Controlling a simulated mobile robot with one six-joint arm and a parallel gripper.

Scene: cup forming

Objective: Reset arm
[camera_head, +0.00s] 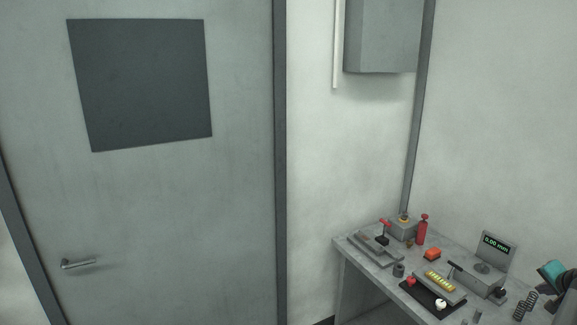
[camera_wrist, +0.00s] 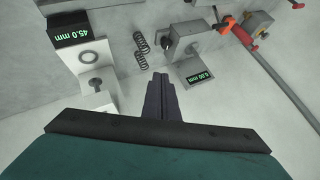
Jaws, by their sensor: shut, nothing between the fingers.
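My gripper (camera_wrist: 158,80) shows in the wrist view as two dark fingers close together, pointing away from the teal wrist body. It is shut and nothing shows between the fingers. In the head view a teal and dark part of my arm (camera_head: 553,271) shows at the right edge, above the right side of the workbench (camera_head: 345,254). My fingertips are not clear there.
The bench carries a gauge reading 0.00 mm (camera_head: 496,246), dark springs (camera_head: 520,306), an orange block (camera_head: 432,254), a black tray (camera_head: 410,288) and a red bottle-like item (camera_head: 422,230). A 45.0 mm display (camera_wrist: 70,31) shows in the wrist view. A closed door (camera_head: 170,210) stands left.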

